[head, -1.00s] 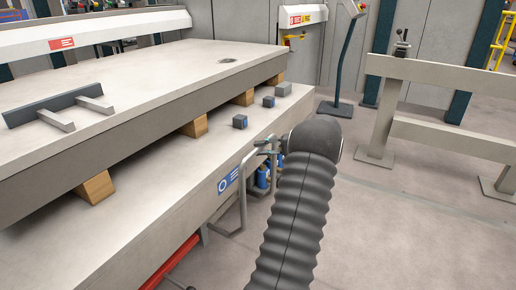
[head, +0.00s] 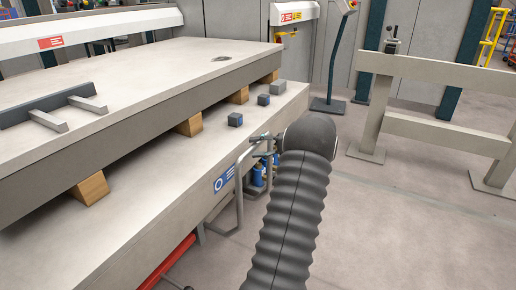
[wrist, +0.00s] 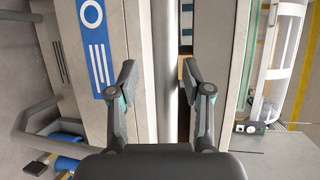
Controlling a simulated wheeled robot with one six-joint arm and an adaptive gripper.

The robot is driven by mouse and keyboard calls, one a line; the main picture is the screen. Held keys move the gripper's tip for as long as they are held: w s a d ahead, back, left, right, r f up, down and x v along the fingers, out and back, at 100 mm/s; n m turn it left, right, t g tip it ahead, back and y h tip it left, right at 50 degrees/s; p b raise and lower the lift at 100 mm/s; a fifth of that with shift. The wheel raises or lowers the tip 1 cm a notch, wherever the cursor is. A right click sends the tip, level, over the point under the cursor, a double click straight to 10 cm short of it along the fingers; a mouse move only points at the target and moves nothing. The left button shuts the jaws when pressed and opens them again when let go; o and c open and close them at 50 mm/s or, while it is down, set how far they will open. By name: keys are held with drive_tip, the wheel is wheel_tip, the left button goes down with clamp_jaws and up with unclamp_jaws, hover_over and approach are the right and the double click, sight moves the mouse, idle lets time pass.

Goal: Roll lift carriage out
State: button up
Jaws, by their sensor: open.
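The lift carriage appears to be the long pale lower table (head: 160,190) under a thick upper slab (head: 130,115). A bent grey tube handle (head: 239,185) stands at its near right end, beside a blue sign (head: 224,179). My gripper (head: 262,138) is at the top of this handle, partly hidden by my arm. In the wrist view my gripper (wrist: 160,80) is open, with a grey tube (wrist: 164,65) running between its fingers. The fingers stand apart from the tube on both sides. The blue sign (wrist: 95,40) shows to the left there.
Wooden blocks (head: 190,126) and small grey blocks (head: 235,119) lie on the lower table. Blue cylinders (head: 258,175) sit below the handle. A beige rail fence (head: 440,70) and a post stand (head: 328,106) are at the right and back. The floor between is clear.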

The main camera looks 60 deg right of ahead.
drive_tip(key=shift+s, duration=0.1)
drive_tip(key=v, duration=1.1)
drive_tip(key=shift+s+d, duration=0.25)
drive_tip(key=shift+s, duration=0.05)
drive_tip(key=shift+r, duration=0.15)
